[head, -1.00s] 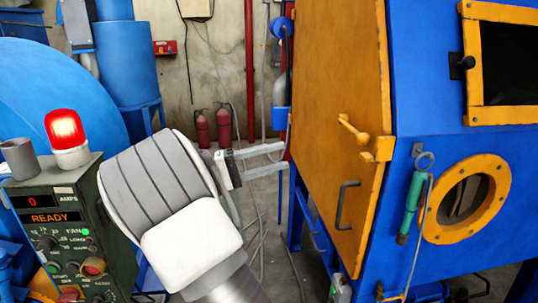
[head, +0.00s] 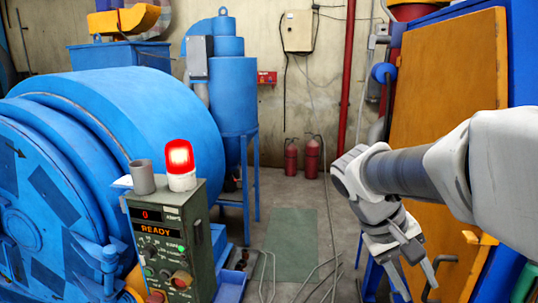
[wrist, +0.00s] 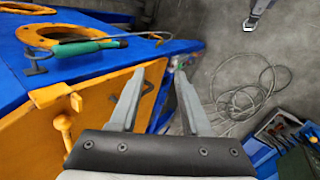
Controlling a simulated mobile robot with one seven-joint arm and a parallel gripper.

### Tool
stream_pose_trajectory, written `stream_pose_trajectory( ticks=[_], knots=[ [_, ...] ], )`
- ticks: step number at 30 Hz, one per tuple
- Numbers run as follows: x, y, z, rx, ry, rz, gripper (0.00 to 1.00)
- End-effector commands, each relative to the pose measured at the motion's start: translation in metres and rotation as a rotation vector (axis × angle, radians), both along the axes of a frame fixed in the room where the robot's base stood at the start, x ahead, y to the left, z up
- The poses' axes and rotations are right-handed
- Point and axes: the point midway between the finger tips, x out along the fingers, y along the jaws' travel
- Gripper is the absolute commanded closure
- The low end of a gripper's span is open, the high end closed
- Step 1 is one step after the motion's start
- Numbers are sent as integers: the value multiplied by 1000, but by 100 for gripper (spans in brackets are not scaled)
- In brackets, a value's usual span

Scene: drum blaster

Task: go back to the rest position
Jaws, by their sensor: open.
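My gripper (head: 416,288) hangs at the lower right of the head view, below my bent white and grey arm, which reaches in from the right edge. Its two grey fingers are spread and point downward. In the wrist view my gripper (wrist: 160,85) also shows open, with nothing between the fingers. The orange door (head: 440,125) of the blue cabinet is behind my arm in the head view. I cannot tell the exact gap between them.
A control box (head: 198,218) with a READY display and lit red beacon (head: 180,165) stands left, before a large blue drum (head: 140,110). Red extinguishers (head: 312,157) stand by the back wall. Cables (wrist: 245,95) lie on the floor.

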Motion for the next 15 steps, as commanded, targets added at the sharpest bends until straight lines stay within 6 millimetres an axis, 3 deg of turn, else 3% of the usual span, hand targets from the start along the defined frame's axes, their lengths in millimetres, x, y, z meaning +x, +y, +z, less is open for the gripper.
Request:
stream_pose_trajectory(
  ticks=[6,15],
  knots=[
    [-37,35,20,252,-169,52,53],
    [-71,84,47,476,-437,126,53]
  ],
)
